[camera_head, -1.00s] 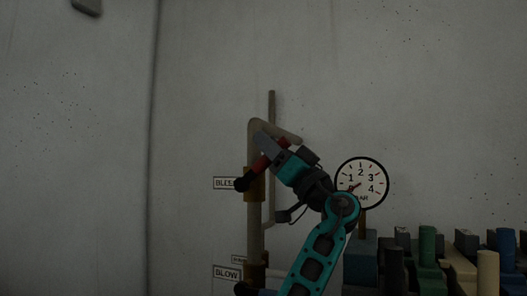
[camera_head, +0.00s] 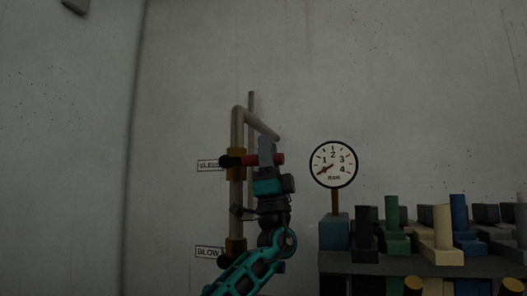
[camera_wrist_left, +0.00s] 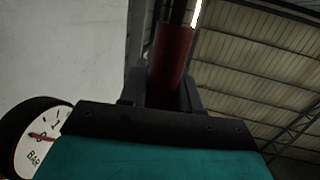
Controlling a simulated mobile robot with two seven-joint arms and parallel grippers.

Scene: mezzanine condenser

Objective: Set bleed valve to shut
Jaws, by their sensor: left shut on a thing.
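The bleed valve (camera_head: 236,173) is a brass-coloured body on a vertical pale pipe, beside a small label reading BLEED (camera_head: 207,166), partly hidden. Its red lever (camera_head: 279,159) points right, about level and across the pipe. My left gripper (camera_head: 266,153) is shut on the lever near its outer end. In the left wrist view, the red lever (camera_wrist_left: 171,60) sits between the dark fingers. My right gripper is not in view.
A round gauge (camera_head: 334,165) stands right of the valve, its needle low at the left. The lower valve (camera_head: 236,246) has a BLOW label (camera_head: 209,252). Several coloured blocks (camera_head: 443,228) fill a shelf (camera_head: 400,264) at the lower right.

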